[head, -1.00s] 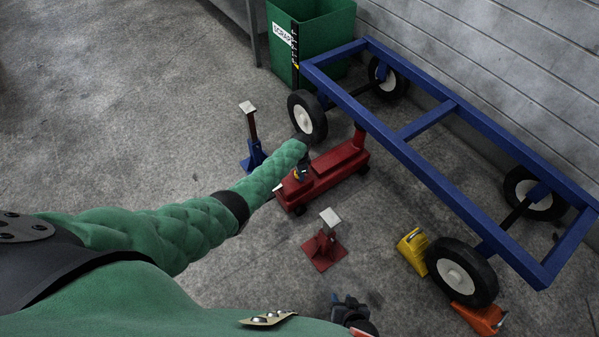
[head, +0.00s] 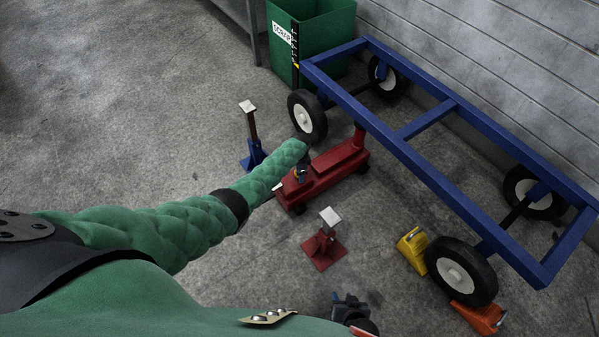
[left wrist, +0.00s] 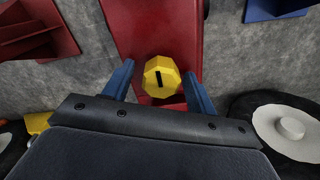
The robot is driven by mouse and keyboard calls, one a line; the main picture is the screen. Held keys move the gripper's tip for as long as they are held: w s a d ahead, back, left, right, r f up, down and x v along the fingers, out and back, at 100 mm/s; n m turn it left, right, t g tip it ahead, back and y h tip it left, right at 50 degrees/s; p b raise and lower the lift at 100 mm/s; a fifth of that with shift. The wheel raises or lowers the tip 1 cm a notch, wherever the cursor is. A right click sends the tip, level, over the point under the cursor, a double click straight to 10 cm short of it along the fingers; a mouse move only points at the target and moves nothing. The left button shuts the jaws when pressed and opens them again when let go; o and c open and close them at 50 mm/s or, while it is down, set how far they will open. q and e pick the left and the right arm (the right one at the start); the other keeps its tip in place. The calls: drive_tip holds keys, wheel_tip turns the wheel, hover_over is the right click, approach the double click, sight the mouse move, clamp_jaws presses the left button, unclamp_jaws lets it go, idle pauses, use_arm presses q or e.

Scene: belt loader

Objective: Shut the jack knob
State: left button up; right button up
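The yellow jack knob (left wrist: 161,76) faces the left wrist camera. Its black mark runs nearly straight up and down in that view. It sits on the red jack (head: 325,172), which stands on the floor at the cart's near left corner. My left gripper (left wrist: 160,88) is open, with one blue finger on each side of the knob and gaps between. In the head view, my left arm and gripper (head: 301,168) hide most of the knob. My right gripper (head: 350,304) hangs low at the bottom, away from the jack; its opening is unclear.
The blue cart frame (head: 420,128) stands over the jack's far end, by the wall. A blue stand (head: 252,150), a red stand (head: 324,248), and yellow (head: 412,248) and orange (head: 478,318) chocks are around. A green scrap bin (head: 325,25) is behind. The left floor is clear.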

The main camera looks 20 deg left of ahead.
use_arm(q)
wheel_tip(320, 180, up, 6)
drive_tip(key=shift+r+p, duration=0.2)
drive_tip(key=shift+p, duration=0.75)
drive_tip(key=shift+r, duration=0.7)
